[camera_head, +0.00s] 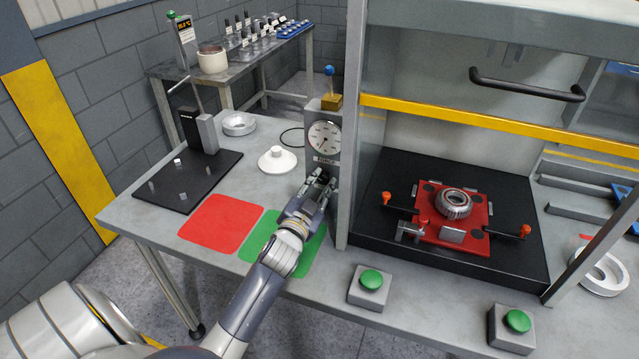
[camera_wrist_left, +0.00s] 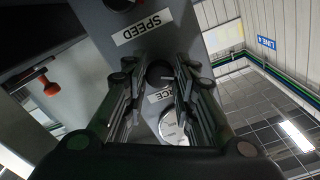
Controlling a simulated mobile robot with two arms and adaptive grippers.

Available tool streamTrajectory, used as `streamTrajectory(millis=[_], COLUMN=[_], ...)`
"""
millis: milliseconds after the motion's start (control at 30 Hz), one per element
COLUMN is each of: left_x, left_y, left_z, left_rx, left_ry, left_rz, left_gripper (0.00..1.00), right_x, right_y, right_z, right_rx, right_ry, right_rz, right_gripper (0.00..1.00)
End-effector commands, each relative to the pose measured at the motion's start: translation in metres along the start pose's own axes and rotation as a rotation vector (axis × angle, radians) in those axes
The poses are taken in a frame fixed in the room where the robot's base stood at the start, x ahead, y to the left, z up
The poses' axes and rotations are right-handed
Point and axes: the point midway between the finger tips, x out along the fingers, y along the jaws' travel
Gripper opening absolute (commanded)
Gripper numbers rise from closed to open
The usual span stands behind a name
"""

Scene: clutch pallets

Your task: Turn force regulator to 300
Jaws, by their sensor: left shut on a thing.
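The force regulator is a dark round knob (camera_wrist_left: 160,75) on the front of a grey panel (camera_head: 334,118), beside a label that ends in "CE". My left gripper (camera_head: 322,184) reaches the panel from the front and is shut on this knob. In the left wrist view the two fingers (camera_wrist_left: 158,82) stand on either side of it. A round white gauge (camera_head: 324,137) sits above the knob in the head view. Its needle shows, but the value is too small to read. A "SPEED" label (camera_wrist_left: 143,26) and another dark knob sit farther along the panel. My right gripper is not in view.
The press bay to the right holds a red fixture (camera_head: 460,238) with a metal ring (camera_head: 453,204). Green-topped button boxes (camera_head: 370,280) stand at the front edge. Red (camera_head: 222,223) and green (camera_head: 262,240) mats and a white lidded part (camera_head: 277,160) lie left of the panel.

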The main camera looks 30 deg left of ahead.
Motion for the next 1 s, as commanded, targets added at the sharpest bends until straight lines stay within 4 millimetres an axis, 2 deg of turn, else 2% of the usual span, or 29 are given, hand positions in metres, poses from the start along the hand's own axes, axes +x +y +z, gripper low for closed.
streamTrajectory(millis=[600,1000], left_x=[0.0001,0.0001], left_y=[-0.0012,-0.0016], left_z=[-0.0003,-0.0006], left_rx=[0.59,0.914], left_ry=[0.0,0.0], left_rz=[0.0,0.0], left_gripper=[0.02,0.02], right_x=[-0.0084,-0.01], right_y=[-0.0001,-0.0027], right_z=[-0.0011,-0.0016], right_rx=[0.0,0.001], right_ry=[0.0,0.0], right_rz=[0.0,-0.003], right_gripper=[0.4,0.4])
